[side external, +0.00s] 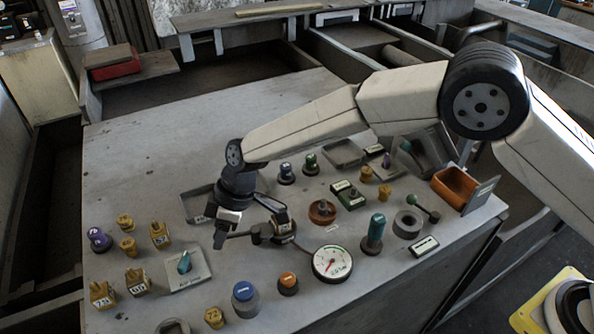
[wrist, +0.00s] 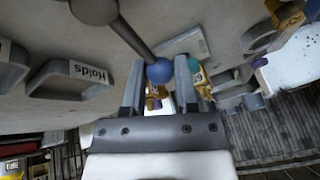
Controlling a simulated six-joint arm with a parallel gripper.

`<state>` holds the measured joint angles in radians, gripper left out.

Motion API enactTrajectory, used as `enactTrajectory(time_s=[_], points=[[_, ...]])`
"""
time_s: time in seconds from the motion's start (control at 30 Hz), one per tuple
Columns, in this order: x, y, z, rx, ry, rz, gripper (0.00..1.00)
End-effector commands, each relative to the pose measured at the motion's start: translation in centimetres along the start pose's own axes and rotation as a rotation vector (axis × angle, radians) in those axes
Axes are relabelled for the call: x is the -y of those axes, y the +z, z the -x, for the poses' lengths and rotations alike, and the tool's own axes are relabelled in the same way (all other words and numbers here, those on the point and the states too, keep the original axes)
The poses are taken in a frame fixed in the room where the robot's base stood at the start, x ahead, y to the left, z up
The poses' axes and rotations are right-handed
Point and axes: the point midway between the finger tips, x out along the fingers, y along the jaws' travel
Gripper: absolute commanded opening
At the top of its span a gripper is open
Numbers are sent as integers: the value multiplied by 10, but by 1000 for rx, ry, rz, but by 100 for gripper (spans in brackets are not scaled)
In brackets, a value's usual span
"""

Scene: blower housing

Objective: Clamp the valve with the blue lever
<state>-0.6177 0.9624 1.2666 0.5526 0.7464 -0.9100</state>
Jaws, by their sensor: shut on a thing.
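My gripper (side external: 250,224) is low over the left middle of the bench in the side external view. In the wrist view my gripper (wrist: 159,70) has its two fingers on either side of a round blue knob (wrist: 160,72) and is shut on it. The knob ends a dark lever rod (wrist: 136,42) that runs up and left to a grey ball at the frame's top edge. In the side view a dark, labelled part (side external: 282,229) stands beside the fingers. I cannot make out the blue knob there, nor clearly tell the valve body in either view.
A grey tray labelled "Holds" (wrist: 75,80) lies left of the fingers in the wrist view. In the side view a dial gauge (side external: 332,262), a teal-lever plate (side external: 190,268), a blue-topped knob (side external: 244,298) and several yellow parts stand nearby. The bench's far left is clear.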

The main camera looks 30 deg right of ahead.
Motion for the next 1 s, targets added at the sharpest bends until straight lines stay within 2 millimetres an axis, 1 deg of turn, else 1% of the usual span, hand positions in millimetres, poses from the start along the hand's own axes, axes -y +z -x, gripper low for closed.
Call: enactTrajectory(time_s=[0.5, 0.53, 0.57, 0.6, 0.63, 1.0], points=[[2, 2, -1, 11, -13, 28, 0], [2, 2, -1, 11, -13, 28, 44], [2, 2, -1, 11, -14, 28, 53], [2, 2, -1, 11, -13, 27, 66], [2, 2, -1, 10, -13, 27, 72], [2, 1, 1, 7, -10, 26, 72]])
